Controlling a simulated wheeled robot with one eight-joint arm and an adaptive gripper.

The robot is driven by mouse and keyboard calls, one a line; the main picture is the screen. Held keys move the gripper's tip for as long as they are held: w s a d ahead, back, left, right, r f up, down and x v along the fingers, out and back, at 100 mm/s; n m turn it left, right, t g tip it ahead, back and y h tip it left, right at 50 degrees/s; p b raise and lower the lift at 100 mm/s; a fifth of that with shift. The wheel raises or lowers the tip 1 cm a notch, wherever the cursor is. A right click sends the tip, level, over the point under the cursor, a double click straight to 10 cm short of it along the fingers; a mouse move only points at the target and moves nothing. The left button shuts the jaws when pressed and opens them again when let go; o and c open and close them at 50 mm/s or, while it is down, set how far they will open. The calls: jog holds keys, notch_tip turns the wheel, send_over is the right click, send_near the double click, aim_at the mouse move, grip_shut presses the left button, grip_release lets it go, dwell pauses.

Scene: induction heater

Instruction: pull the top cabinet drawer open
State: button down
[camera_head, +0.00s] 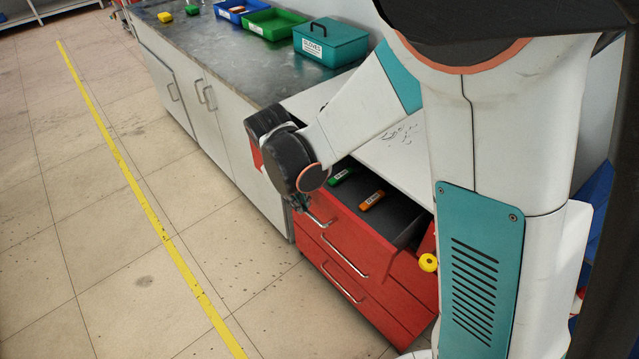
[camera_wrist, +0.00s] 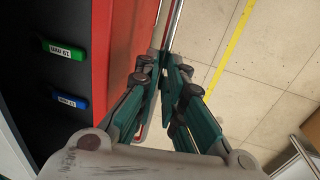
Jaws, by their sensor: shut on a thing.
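The red cabinet (camera_head: 400,300) stands at the lower middle of the head view. Its top drawer (camera_head: 400,200) is pulled out, and its dark inside shows from above. The drawer's red front (camera_wrist: 118,30) runs down the wrist view. My gripper (camera_wrist: 166,62) is shut on the metal bar handle (camera_wrist: 174,22) of this drawer. In the head view my gripper (camera_head: 310,210) is at the left end of the drawer front, mostly hidden by my wrist. The part of the handle between the fingers is hidden.
The drawer holds a green item (camera_head: 340,177), an orange item (camera_head: 371,200) and a blue item (camera_wrist: 66,101). Lower drawers look shut. A counter (camera_head: 220,60) with bins and a teal gloves box (camera_head: 330,43) extends behind. Open floor (camera_head: 150,240) lies left.

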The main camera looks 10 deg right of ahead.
jog(key=s+a, duration=0.4)
jog(key=a, duration=0.4)
jog(key=s+a, duration=0.5)
jog(key=a, duration=0.3)
jog(key=shift+s, duration=0.2)
jog(key=shift+a, duration=0.1)
jog(key=c, duration=1.7)
grip_release()
jog(key=w+d, duration=0.5)
jog(key=d, duration=0.3)
jog(key=w+d, duration=0.5)
jog(key=d, duration=0.4)
jog(key=w+d, duration=0.5)
jog(key=d, duration=0.4)
jog(key=shift+w+d, duration=0.15)
jog(key=shift+r, duration=0.1)
jog(key=shift+p+v, duration=5.25)
jog(key=shift+v, duration=2.6)
